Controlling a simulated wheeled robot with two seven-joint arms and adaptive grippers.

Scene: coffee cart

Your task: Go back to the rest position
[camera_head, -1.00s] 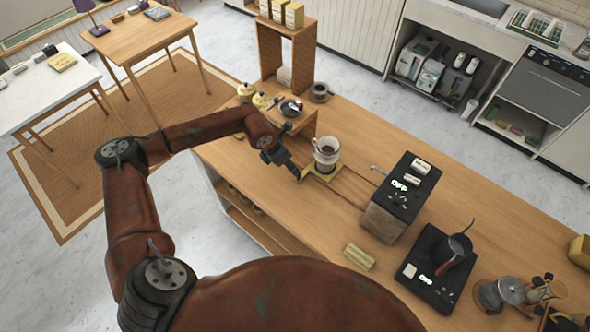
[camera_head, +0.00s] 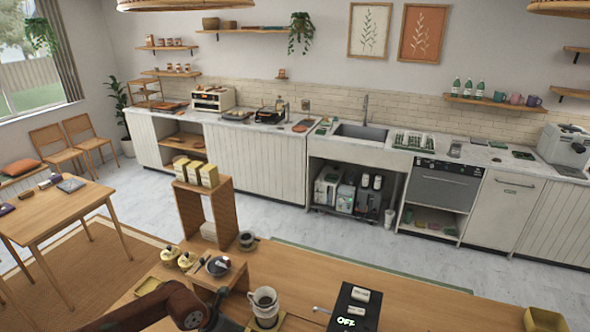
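My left arm comes in at the bottom left over the wooden counter (camera_head: 300,272). Its gripper (camera_head: 222,318) is at the bottom edge of the head view, left of a glass coffee server with a dripper (camera_head: 264,302). The fingertips are dark and partly cut off by the frame, so I cannot tell whether they are open or shut. My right gripper is not in view.
A wooden shelf with yellow boxes (camera_head: 207,197) rises at the counter's far left end. A small dark cup (camera_head: 247,240) stands near it. A wooden table (camera_head: 60,215) stands left.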

